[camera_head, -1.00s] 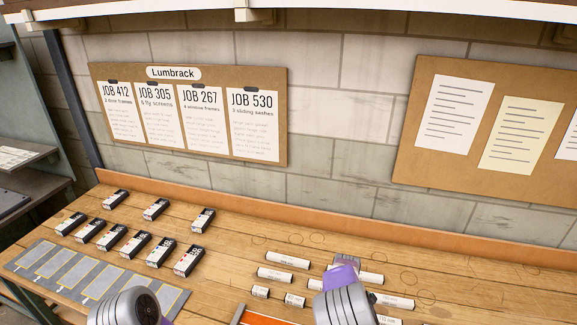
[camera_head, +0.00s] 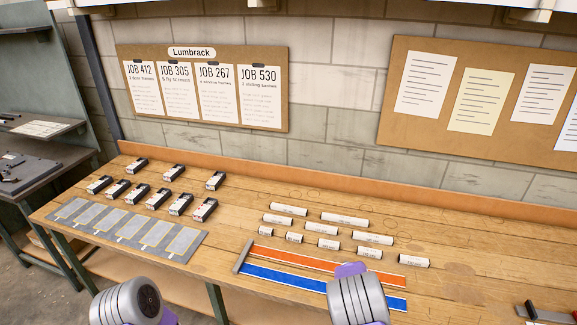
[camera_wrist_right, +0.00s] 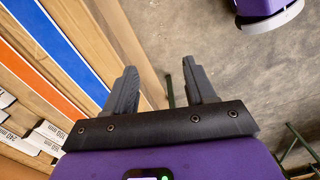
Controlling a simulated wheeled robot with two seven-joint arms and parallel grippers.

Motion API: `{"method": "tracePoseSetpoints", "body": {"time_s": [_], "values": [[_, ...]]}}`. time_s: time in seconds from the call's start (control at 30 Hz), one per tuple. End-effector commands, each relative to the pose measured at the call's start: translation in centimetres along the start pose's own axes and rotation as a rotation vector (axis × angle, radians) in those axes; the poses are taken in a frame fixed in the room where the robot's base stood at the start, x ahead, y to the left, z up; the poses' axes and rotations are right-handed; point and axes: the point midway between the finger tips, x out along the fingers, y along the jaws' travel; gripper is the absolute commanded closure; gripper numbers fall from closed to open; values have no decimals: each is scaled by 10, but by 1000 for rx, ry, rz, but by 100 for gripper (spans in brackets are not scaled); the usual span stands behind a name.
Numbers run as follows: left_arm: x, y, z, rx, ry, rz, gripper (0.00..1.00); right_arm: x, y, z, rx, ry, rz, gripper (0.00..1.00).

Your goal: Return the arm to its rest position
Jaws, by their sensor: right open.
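In the head view my right arm (camera_head: 357,296) comes in from the bottom, in front of the bench edge and overlapping the blue strip. My right gripper (camera_wrist_right: 160,88) shows in the right wrist view with its two fingers apart and nothing between them. It hangs beside the bench front edge, over the concrete floor. My left arm (camera_head: 128,303) shows at the bottom left of the head view, in front of the bench. The left gripper's fingers are not in view.
The wooden bench (camera_head: 455,230) holds several black-and-white boxes, a grey slotted mat (camera_head: 125,229), several white cylinders, an orange strip (camera_head: 300,261) and a blue strip (camera_head: 275,277). A dark metal tool (camera_head: 540,312) lies at the bottom right. Notice boards hang on the wall.

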Motion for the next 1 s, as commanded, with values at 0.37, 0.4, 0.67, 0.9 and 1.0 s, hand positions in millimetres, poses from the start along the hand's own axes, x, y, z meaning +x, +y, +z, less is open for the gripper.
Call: {"method": "tracePoseSetpoints", "body": {"time_s": [0.37, 0.4, 0.67, 0.9, 1.0], "values": [[42, -16, -2, 0, 0, 0, 62, 131, -91, 64, 527, -9, -89, 45], [49, -18, -2, 0, 0, 0, 62, 146, -110, 69, 608, 0, -105, 45], [86, -32, -4, 0, 1, 0, 62, 188, -220, 60, 1091, 137, -231, 45], [96, -36, -5, 0, 1, 0, 62, 178, -256, 44, 1284, 229, -315, 45], [96, -36, -5, 0, 1, 0, 62, 177, -257, 44, 1290, 232, -317, 45]]}}
